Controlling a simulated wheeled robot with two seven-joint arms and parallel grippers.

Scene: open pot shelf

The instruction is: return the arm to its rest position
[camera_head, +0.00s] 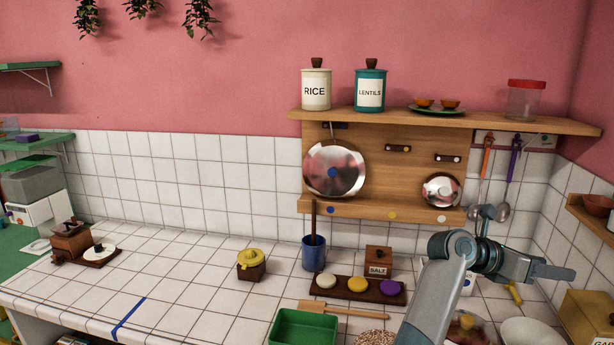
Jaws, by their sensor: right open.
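My right arm (440,290) rises from the bottom edge, right of the middle, and bends to the right at its top. My right gripper (556,271) is open, points to the right and holds nothing that I can see. It is above the right end of the tiled counter, below and to the right of the wooden shelf (480,119). My left gripper is out of view. A large lid (335,169) and a small lid (441,190) hang on the wooden rack under the shelf, apart from my arm.
Utensils (512,178) hang behind my wrist. A yellow box (588,318) and a white bowl (528,332) stand near the gripper. A salt box (378,261), blue crock (314,253) and green tray (302,327) are left of my arm. The left counter (180,265) is mostly clear.

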